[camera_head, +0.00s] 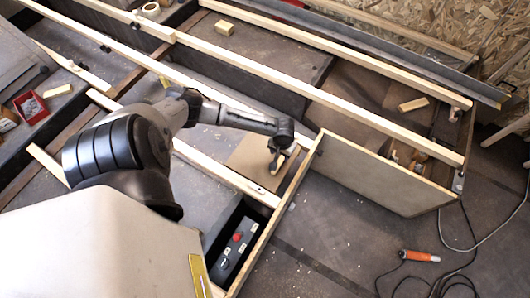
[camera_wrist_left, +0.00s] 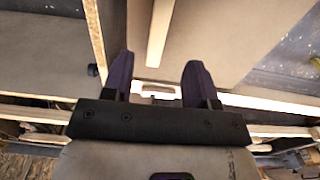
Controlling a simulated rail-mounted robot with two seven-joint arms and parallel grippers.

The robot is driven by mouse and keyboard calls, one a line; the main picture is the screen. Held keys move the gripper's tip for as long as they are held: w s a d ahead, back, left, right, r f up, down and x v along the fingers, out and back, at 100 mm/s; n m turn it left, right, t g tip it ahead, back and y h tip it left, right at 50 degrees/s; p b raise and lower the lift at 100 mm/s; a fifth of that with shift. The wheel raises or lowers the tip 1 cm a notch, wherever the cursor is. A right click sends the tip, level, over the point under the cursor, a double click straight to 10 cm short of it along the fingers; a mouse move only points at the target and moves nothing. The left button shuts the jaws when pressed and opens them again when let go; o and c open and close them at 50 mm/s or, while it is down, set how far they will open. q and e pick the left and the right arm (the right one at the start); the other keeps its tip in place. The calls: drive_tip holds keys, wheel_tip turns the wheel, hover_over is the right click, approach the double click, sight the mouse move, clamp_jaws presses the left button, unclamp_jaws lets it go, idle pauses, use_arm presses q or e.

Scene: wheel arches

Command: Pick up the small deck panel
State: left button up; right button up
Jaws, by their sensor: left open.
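The small deck panel looks to be the flat brown square (camera_head: 247,157) between the long wooden rails in the middle of the head view. My left gripper (camera_head: 279,160) is over its right part and hides some of it. A short pale batten (camera_head: 290,158) shows beside the fingertips. In the left wrist view the two dark fingers of my left gripper (camera_wrist_left: 158,80) are apart, with nothing clearly held between them. A pale batten (camera_wrist_left: 160,32) runs ahead of the gap, beside a brown flat surface (camera_wrist_left: 222,35). I cannot tell whether the fingers touch anything. My right gripper is not in view.
Long wooden rails (camera_head: 330,98) cross above the dark decks. A box with a red button (camera_head: 236,238) sits near the front frame. An orange-handled tool (camera_head: 420,256) and cables lie on the floor at right. A red tray (camera_head: 30,107) is at far left.

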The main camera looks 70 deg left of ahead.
sight(280, 161)
use_arm(q)
drive_tip(key=shift+f+b, duration=0.6)
drive_tip(key=shift+f, duration=1.15)
wheel_tip(280, 161, down, 5)
drive_tip(key=b, duration=0.4)
drive_tip(key=shift+d+f, duration=0.1)
drive_tip(key=shift+c, duration=0.4)
drive_tip(key=shift+w, duration=0.1)
drive_tip(key=shift+c, duration=0.7)
drive_tip(key=c, duration=0.8)
clamp_jaws()
